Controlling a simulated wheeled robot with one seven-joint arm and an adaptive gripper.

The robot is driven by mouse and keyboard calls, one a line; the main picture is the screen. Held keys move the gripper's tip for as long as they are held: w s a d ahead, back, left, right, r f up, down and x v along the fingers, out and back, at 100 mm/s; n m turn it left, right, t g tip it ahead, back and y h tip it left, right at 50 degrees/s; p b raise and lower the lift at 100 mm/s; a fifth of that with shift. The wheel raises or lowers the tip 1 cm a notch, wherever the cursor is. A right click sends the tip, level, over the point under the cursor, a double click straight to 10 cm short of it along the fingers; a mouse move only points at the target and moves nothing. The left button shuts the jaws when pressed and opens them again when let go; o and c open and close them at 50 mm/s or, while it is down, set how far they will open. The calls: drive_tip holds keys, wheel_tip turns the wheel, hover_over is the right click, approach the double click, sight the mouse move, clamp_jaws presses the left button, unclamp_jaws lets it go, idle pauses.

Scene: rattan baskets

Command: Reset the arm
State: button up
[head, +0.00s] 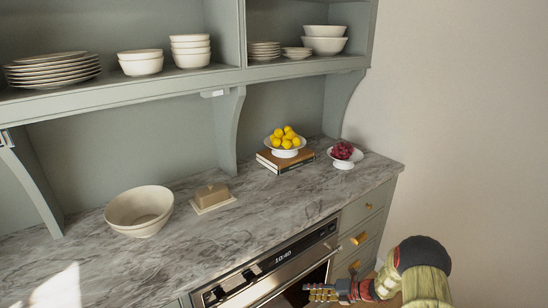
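My arm (418,270) comes in at the lower right of the head view. It is yellowish-green with a dark cap and red bands at the wrist. My gripper (312,293) points left, in front of the oven door (302,285) and below the counter top. The fingers are small and seen from the side, so I cannot tell whether they are open or shut. I see no object clearly held in them.
The marble counter (260,215) holds an empty beige bowl (140,212), a butter dish (212,196), lemons (285,138) in a white bowl on books, and a dish of red fruit (343,151). Shelves above hold stacked plates (52,72) and bowls. Drawers (362,220) stand near my arm.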

drive_tip(key=s+a+f+n+g, duration=0.1)
drive_tip(key=s+f+n+g, duration=0.15)
drive_tip(key=s+n, duration=0.4)
drive_tip(key=s+r+n+g+h, duration=0.3)
drive_tip(key=s+r+n+g, duration=0.1)
drive_tip(key=s+r+n, duration=0.7)
drive_tip(key=s+d+r+n+t+h, duration=0.1)
drive_tip(key=s+r+n+t+h, duration=0.1)
drive_tip(key=s+r+n, duration=0.5)
drive_tip(key=s+d+r+n+t+h, duration=0.1)
drive_tip(key=s+r+n, duration=0.6)
drive_tip(key=r, duration=0.8)
drive_tip(key=s+d+r+n+t+h, duration=0.1)
drive_tip(key=s+r+n+t+h, duration=0.3)
drive_tip(key=s+r+n, duration=0.3)
wheel_tip(320, 180, up, 5)
drive_tip(key=shift+s+d+r+h, duration=0.1)
drive_tip(key=shift+s+d+h, duration=0.35)
drive_tip(key=shift+s, duration=0.75)
drive_tip(key=shift+a, duration=0.1)
